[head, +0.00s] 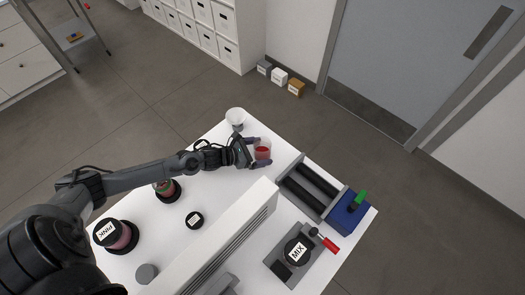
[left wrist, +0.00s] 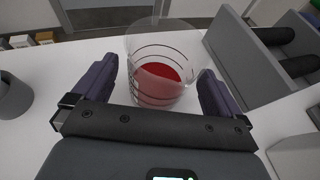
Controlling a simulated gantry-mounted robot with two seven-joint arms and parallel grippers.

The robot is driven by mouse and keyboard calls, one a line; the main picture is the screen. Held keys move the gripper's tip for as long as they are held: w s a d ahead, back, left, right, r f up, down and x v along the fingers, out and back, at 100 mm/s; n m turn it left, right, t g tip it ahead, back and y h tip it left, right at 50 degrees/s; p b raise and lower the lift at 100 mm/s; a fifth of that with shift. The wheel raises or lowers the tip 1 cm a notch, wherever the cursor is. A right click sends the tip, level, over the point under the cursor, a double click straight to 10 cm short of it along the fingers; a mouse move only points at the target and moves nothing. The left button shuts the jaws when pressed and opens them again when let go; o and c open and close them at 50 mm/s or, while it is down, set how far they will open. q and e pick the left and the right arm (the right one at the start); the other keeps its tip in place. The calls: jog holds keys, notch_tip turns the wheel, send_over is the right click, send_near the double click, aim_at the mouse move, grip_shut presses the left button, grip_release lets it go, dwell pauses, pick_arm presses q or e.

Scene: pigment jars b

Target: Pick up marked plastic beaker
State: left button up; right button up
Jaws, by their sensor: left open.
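The marked plastic beaker (head: 263,150) stands on the white table near its far edge. It is clear, has dark measuring lines and holds red contents at the bottom. In the left wrist view the beaker (left wrist: 163,62) stands between the two fingers. My left gripper (head: 253,153) is open, with one purple finger on each side of the beaker (left wrist: 160,85). A small gap seems to show on the left side; whether the right finger touches cannot be told. My right gripper is not in view.
A grey roller rack (head: 310,187) stands close right of the beaker. A white funnel-like cup (head: 235,117) stands at the far corner. A long white vented box (head: 232,240) crosses the table. Jars, including a pink one (head: 117,236), stand at left, a scale (head: 300,257) at front right.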

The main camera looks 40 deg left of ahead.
pick_arm(q)
jog(key=shift+x, duration=1)
jog(key=c, duration=1.1)
